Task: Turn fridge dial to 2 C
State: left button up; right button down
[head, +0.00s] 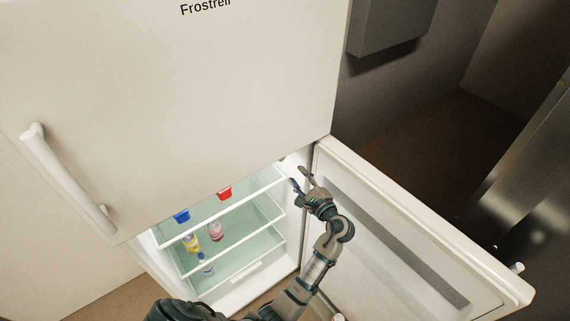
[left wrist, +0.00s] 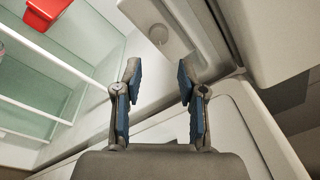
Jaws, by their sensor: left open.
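The fridge dial (left wrist: 159,34) is a small, round, pale knob on a white panel, at the top middle of the left wrist view. Its marking is too small to read. In the head view I cannot make it out clearly. My left gripper (head: 301,178) is at the upper right of the open fridge compartment, near the door's hinge side. In the left wrist view my left gripper (left wrist: 160,72) is open, with nothing between its fingers. The dial lies beyond the fingertips, roughly between them in the picture, apart from them. My right gripper is not in view.
The lower fridge door (head: 390,225) stands open to the right of my arm. Glass shelves (head: 240,238) hold a blue item (head: 181,215), a red item (head: 224,193) and small bottles (head: 215,231). The closed upper door (head: 180,110) overhangs the compartment.

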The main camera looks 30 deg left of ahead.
pick_arm(q)
jog(key=b+x, duration=0.1)
jog(key=x, duration=0.7)
jog(key=shift+a+b, duration=0.3)
jog(key=shift+a, duration=0.1)
jog(key=shift+d, duration=0.25)
jog(key=shift+c, duration=1.1)
jog(key=shift+d, duration=0.15)
grip_shut()
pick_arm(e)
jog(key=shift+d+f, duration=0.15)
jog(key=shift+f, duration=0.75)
